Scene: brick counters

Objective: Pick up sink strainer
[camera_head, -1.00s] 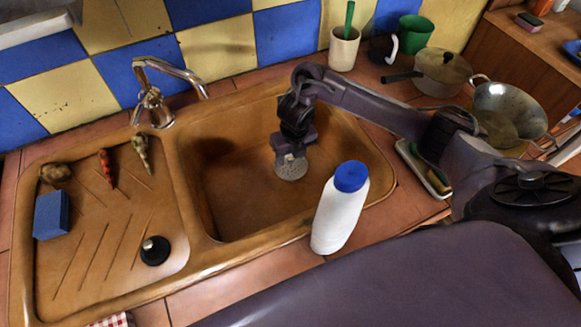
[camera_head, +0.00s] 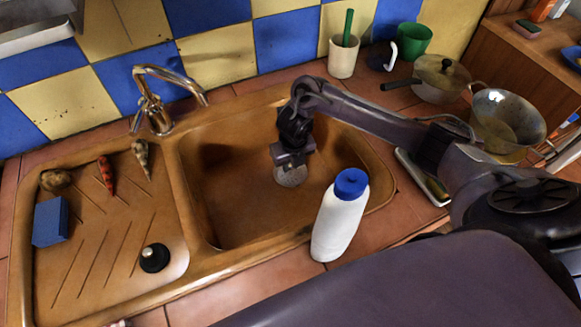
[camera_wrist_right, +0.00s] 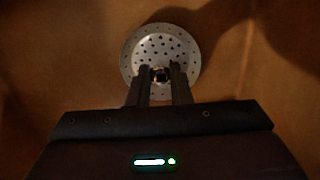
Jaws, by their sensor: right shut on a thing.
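The sink strainer (camera_head: 290,175) is a round, light grey perforated disc in the brown sink basin (camera_head: 222,205). It also shows in the right wrist view (camera_wrist_right: 160,48), where its small central knob sits between my fingertips. My right gripper (camera_head: 291,163) reaches down into the basin and is shut on that knob; it also shows in the right wrist view (camera_wrist_right: 161,76). The gripper hides part of the disc in the head view. I cannot tell whether the disc touches the basin floor. My left gripper is not in view.
A white bottle with a blue cap (camera_head: 340,215) stands at the basin's front edge, close to my right arm. The tap (camera_head: 160,100) rises behind the sink. A blue sponge (camera_head: 50,221), vegetables and a black plug (camera_head: 154,257) lie on the drainboard. Pans (camera_head: 508,118) stand at right.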

